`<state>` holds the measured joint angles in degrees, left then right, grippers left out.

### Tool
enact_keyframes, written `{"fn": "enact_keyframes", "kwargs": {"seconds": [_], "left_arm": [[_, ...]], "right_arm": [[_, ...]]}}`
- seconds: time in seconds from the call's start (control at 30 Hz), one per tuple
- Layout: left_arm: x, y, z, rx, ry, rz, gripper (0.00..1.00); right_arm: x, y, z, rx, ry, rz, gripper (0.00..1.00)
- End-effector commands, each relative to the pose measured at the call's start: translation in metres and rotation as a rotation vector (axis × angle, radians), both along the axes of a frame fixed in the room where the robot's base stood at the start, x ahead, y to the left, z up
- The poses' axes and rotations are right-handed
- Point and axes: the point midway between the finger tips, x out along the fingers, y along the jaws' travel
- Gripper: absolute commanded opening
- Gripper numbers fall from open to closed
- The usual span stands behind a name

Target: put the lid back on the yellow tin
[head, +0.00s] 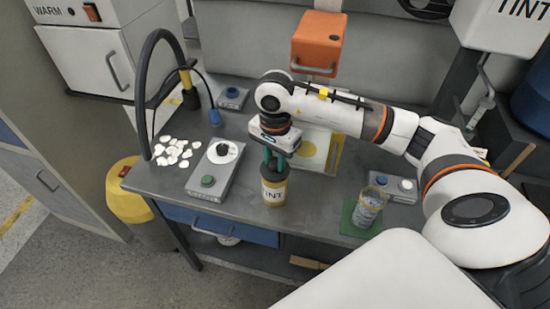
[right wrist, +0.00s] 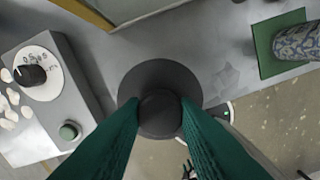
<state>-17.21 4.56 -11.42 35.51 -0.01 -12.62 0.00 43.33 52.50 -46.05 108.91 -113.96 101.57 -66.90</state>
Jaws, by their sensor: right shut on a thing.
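The yellow tin (head: 273,191) with a white TINT label stands upright near the front edge of the grey bench in the head view. My right gripper (head: 275,165) points down right over it. In the right wrist view its green fingers are shut on the round knob of the dark lid (right wrist: 160,78). The lid hides the tin in that view. Whether the lid is touching the rim all round or sits slightly above it, I cannot tell. My left gripper is not in view.
A grey dial box (head: 214,170) with a green button stands left of the tin, beside scattered white chips (head: 173,151). A patterned glass (head: 370,205) on a green mat is to the right. Bare bench lies between tin and mat.

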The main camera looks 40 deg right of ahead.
Motion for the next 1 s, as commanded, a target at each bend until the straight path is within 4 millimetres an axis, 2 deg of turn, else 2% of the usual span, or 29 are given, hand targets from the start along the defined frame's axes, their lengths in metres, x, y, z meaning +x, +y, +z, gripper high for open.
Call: {"fn": "enact_keyframes", "kwargs": {"seconds": [1.0], "left_arm": [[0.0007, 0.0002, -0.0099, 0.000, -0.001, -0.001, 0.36]], "right_arm": [[-0.0002, -0.0002, -0.0036, 0.000, 0.000, 0.000, 0.05]]}}
